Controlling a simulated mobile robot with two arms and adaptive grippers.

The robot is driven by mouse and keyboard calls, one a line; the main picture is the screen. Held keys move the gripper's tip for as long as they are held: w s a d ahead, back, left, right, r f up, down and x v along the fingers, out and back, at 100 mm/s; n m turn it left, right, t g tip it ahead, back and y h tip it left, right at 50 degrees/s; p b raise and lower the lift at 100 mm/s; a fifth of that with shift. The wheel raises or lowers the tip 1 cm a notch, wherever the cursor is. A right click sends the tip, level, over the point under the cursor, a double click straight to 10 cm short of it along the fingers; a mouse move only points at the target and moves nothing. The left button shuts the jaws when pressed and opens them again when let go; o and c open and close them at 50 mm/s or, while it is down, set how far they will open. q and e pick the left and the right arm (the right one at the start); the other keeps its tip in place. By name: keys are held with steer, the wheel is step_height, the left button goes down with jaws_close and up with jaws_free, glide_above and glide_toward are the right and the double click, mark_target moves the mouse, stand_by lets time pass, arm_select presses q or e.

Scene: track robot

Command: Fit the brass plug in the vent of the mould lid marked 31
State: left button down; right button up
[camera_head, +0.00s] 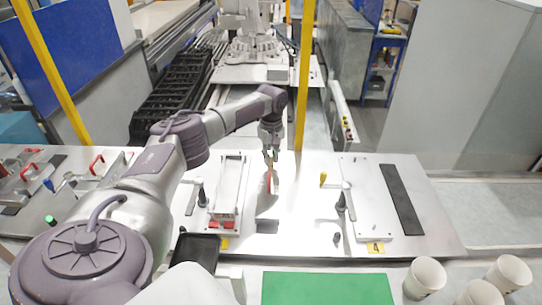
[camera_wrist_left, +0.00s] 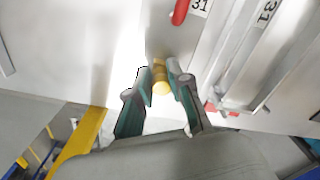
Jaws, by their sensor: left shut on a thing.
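My left gripper (camera_head: 270,155) is above the metal plate, right of the left-hand mould. In the left wrist view its two fingers (camera_wrist_left: 159,76) are shut on the brass plug (camera_wrist_left: 160,78), a short yellow cylinder. The mould lid marked 31 (camera_wrist_left: 238,62) is a long metal piece at the right of that view, apart from the plug. In the head view this appears to be the left-hand mould's lid (camera_head: 230,185). I cannot make out its vent. My right gripper is not in view.
A red piece (camera_head: 268,182) stands beside the left-hand mould; it also shows by a 31 label in the wrist view (camera_wrist_left: 180,12). A second fixture with tag 4 (camera_head: 376,248) and a yellow piece (camera_head: 323,179) are at right. White cups (camera_head: 425,275) and a green mat (camera_head: 327,288) are in front.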

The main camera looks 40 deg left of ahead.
arm_select(q)
steer(key=shift+f, duration=0.1)
steer(key=c, duration=1)
jaws_free()
step_height(320, 180, up, 12)
